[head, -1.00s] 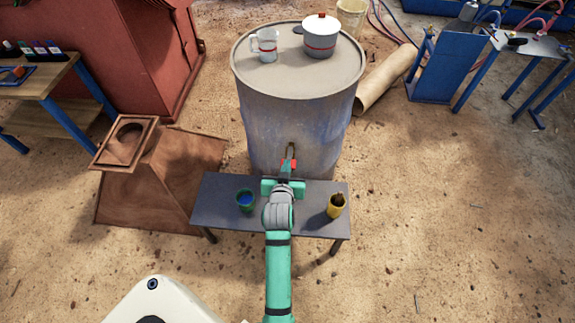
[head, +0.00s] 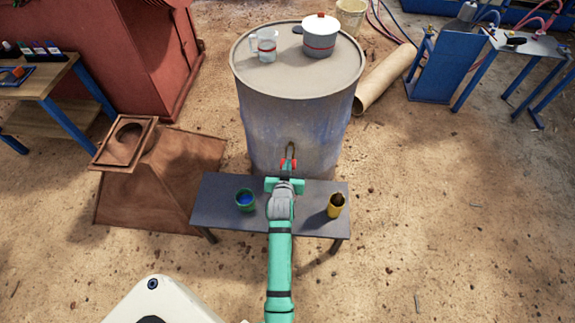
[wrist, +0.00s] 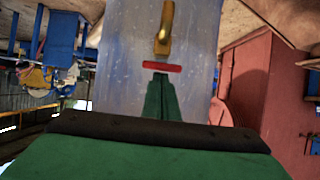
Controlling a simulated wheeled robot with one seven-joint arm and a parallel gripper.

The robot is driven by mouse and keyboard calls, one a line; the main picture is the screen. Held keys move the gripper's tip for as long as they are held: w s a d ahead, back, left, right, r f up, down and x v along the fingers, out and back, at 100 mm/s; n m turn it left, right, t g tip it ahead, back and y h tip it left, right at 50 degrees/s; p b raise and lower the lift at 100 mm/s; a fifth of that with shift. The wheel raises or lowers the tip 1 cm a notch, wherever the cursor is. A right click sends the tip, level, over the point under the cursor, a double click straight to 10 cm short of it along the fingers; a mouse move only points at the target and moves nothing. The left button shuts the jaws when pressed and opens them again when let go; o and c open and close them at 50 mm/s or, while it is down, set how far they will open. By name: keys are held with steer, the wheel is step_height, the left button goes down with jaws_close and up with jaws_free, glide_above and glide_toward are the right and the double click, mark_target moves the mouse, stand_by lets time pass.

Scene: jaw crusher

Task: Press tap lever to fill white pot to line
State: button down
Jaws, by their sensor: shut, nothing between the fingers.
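The brass tap (head: 290,149) sticks out low on the front of the blue-grey drum (head: 300,120). Its red lever (head: 288,162) is a short crossbar; it shows just beyond my fingertips in the wrist view (wrist: 161,67). My gripper (head: 287,174) is shut and empty, its green fingers (wrist: 160,80) pointing at the lever. I cannot tell whether they touch it. The white pot (head: 320,42), with a red band and red-knobbed lid, stands on the drum's top. No water stream is visible; my arm hides the spot under the tap.
A grey bench (head: 225,218) stands before the drum, with a green cup (head: 245,200) holding blue at left and a yellow cup (head: 335,206) at right. A glass mug (head: 266,45) is on the drum. A brown hopper (head: 124,143) stands at left.

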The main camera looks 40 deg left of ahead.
step_height(320, 180, down, 7)
steer(key=s+d, duration=0.1)
steer(key=shift+s+r, duration=0.15)
steer(key=shift+s, duration=0.25)
stand_by(2.1)
step_height(320, 180, up, 5)
steer(key=s+d, duration=0.5)
steer(key=s, duration=0.4)
steer(key=shift+d+r, duration=0.2)
steer(key=shift+r, duration=0.1)
steer(key=shift+w, duration=0.1)
